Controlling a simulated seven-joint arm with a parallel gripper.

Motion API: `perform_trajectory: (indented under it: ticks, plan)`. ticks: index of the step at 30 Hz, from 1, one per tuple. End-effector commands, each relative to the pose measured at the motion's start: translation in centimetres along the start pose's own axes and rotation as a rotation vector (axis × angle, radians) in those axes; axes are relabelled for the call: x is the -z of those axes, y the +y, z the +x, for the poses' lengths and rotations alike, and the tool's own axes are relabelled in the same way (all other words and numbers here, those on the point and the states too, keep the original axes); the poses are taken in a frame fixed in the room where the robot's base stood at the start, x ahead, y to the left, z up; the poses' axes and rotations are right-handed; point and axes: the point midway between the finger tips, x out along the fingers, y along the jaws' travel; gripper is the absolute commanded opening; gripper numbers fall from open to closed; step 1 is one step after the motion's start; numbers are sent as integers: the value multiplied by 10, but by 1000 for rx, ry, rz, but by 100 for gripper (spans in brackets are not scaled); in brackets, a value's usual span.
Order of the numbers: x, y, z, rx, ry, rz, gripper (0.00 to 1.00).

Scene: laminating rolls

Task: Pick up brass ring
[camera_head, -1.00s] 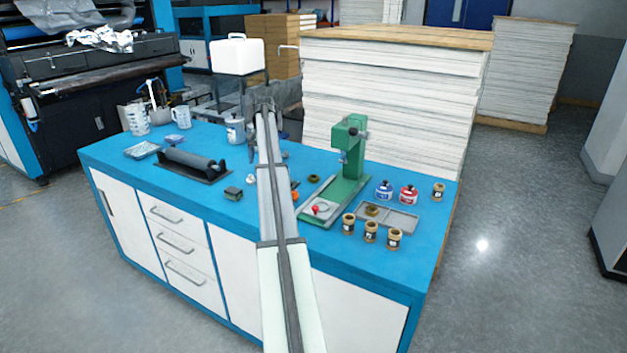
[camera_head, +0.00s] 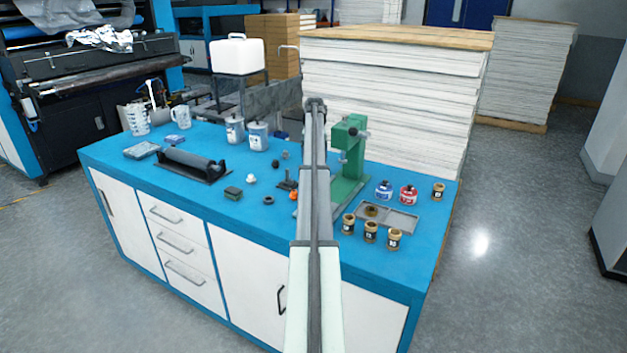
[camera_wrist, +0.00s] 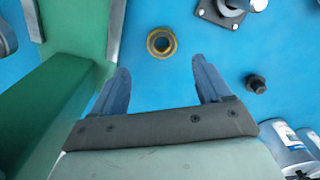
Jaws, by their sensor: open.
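The brass ring (camera_wrist: 161,43) lies flat on the blue bench top in the wrist view, with a dark centre. My gripper (camera_wrist: 160,64) is open and empty, its two blue-grey fingers spread apart. In that view the ring sits just beyond the fingertips, roughly centred between them, and not between the fingers. My arm hides the ring in the head view, and the gripper's fingers cannot be made out there.
The green press (camera_head: 350,160) stands close beside the ring; its green body (camera_wrist: 45,115) fills the left of the wrist view. A black-based fitting (camera_wrist: 219,12) and a dark nut (camera_wrist: 257,83) lie on the right. Cans (camera_wrist: 288,148) stand lower right.

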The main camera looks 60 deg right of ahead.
Motion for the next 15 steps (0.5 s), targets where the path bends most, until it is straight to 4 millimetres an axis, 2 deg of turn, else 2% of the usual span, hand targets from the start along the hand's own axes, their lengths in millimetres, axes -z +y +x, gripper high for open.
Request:
perform_trajectory:
  ticks: [3, 11, 15]
  plan:
    - [0, 0, 18, 0, 0, 0, 77]
    - [-1, -1, 32, 0, 0, 0, 77]
    - [-3, -2, 46, 0, 0, 0, 77]
